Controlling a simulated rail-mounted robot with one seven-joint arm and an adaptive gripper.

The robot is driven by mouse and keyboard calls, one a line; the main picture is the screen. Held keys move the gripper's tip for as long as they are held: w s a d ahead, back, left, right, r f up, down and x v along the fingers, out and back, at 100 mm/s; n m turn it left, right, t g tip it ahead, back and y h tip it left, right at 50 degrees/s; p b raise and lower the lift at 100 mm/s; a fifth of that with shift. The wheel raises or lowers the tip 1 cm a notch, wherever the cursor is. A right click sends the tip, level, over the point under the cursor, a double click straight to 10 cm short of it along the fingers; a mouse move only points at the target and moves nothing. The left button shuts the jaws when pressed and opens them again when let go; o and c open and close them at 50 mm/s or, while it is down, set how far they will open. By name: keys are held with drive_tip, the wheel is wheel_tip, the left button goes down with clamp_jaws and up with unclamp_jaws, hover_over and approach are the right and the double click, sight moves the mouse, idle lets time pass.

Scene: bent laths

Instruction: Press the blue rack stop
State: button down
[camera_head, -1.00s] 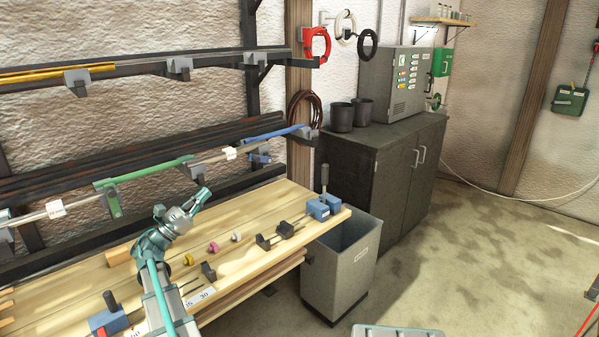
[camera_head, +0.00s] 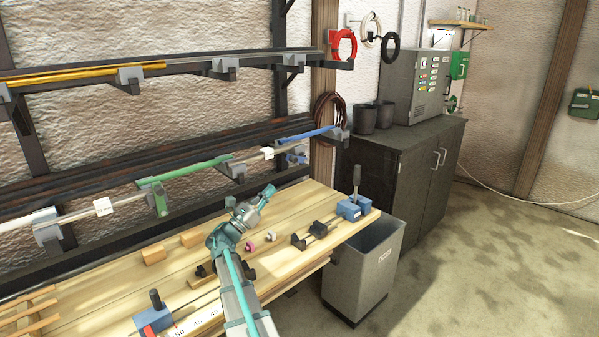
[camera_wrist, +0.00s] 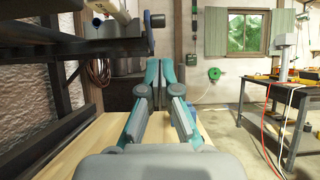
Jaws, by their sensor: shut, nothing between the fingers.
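The blue rack stop (camera_head: 297,156) is a small blue block below the right end of the lower rack, near the blue rod (camera_head: 306,133). My gripper (camera_head: 269,190) is above the back of the bench, below and left of the stop and apart from it. In the wrist view my gripper's fingers (camera_wrist: 160,75) are together, with nothing held.
A green stop (camera_head: 155,196) hangs farther left on the same rack. The wooden bench (camera_head: 110,283) carries a blue clamp (camera_head: 349,210), dark fixtures and small blocks. A grey bin (camera_head: 362,275) stands at its right end, by a dark cabinet (camera_head: 395,175).

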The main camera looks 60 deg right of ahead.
drive_tip(key=p, duration=0.3)
approach(299, 160)
drive_tip(key=s+d+r, duration=0.2)
drive_tip(key=r, duration=0.1)
drive_tip(key=shift+d+r, duration=0.1)
drive_tip(key=shift+d, duration=0.05)
idle(0.4)
